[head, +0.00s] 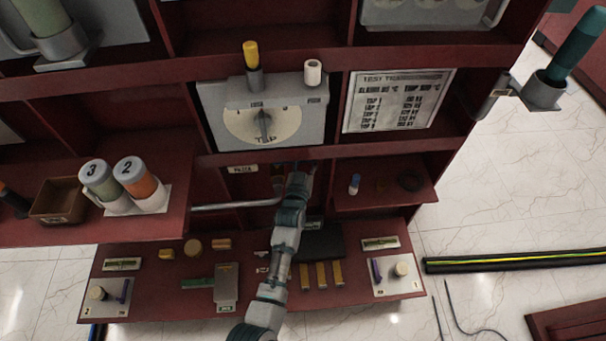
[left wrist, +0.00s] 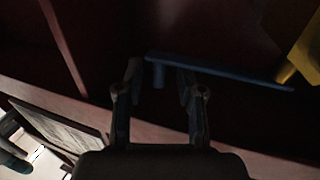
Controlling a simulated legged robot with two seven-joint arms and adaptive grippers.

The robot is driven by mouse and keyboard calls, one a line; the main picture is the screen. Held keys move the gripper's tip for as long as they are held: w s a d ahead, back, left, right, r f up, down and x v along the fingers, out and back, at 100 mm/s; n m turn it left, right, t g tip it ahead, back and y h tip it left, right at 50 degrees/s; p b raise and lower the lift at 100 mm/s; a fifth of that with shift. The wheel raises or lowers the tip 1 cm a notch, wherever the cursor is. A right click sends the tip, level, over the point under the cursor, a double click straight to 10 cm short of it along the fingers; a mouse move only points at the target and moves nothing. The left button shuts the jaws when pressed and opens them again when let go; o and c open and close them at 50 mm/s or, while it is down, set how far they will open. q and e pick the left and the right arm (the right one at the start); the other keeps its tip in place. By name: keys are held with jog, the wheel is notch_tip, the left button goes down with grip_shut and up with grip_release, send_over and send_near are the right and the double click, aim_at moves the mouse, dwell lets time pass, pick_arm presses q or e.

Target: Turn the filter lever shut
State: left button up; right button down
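A blue lever (left wrist: 225,72) shows as a long bar in the dark left wrist view, with a short peg (left wrist: 158,76) hanging from its left end. My left gripper (left wrist: 160,78) has its two fingers apart, one on each side of the peg; I cannot tell whether either touches it. In the head view my left arm reaches up from the bottom centre into the low compartment under the dial panel. The gripper (head: 298,172) is mostly hidden there by the arm and shelf edge. A small label plate (head: 242,169) sits left of it. My right gripper is not in view.
A grey pipe (head: 236,205) runs left of my arm. The dial panel (head: 218,95) is above, and a lower shelf (head: 150,302) holds small parts. A yellow part (left wrist: 306,55) is at the lever's right end. A pale reddish shelf edge (left wrist: 50,97) crosses the wrist view.

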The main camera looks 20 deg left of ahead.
pick_arm(q)
jog(key=s+d, duration=0.1)
jog(key=s, duration=0.9)
jog(key=shift+s+d, duration=0.25)
jog(key=shift+d, duration=0.1)
